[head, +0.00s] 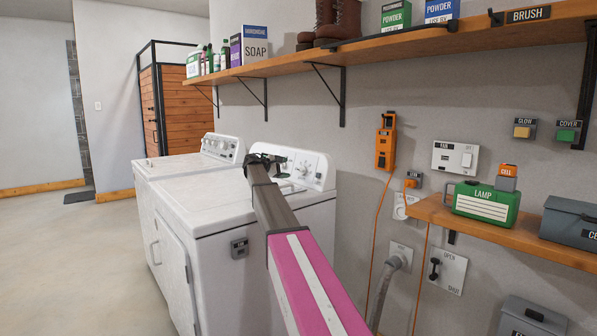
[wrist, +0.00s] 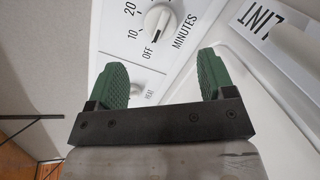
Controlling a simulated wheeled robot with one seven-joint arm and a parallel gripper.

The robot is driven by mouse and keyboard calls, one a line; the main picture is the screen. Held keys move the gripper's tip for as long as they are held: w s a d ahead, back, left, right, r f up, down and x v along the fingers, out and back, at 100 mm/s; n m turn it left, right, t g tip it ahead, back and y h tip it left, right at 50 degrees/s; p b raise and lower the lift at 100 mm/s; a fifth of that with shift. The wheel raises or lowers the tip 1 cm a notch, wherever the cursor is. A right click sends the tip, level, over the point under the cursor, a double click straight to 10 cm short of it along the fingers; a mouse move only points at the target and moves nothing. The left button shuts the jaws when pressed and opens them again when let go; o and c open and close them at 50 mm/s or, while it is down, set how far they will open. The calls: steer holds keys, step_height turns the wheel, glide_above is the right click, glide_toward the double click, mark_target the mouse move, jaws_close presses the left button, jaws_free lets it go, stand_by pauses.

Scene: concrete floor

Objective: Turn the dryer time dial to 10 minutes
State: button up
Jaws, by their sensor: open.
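The dryer (head: 240,205) is the nearer of two white machines, with a raised control panel (head: 312,166) at its back. In the wrist view the time dial (wrist: 160,22) is a white round knob marked OFF, 10, 20 and MINUTES. Its dark pointer line is toward OFF. The top of the dial is cut off by the frame edge. My gripper (wrist: 161,78) has two green ribbed fingers, open and empty, just short of the dial and apart from it. In the head view my gripper (head: 268,160) is in front of the panel, and my arm hides part of it.
A smaller HEAT knob (wrist: 137,90) lies between the fingers in the wrist view, and a LINT label (wrist: 265,24) is at right. A wooden shelf (head: 400,38) runs above. A lower shelf (head: 500,235) with a green LAMP box (head: 486,203) is at right.

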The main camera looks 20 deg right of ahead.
mark_target(300, 170)
steer(key=x, duration=0.9)
steer(key=shift+w+d+f, duration=0.1)
steer(key=c, duration=0.9)
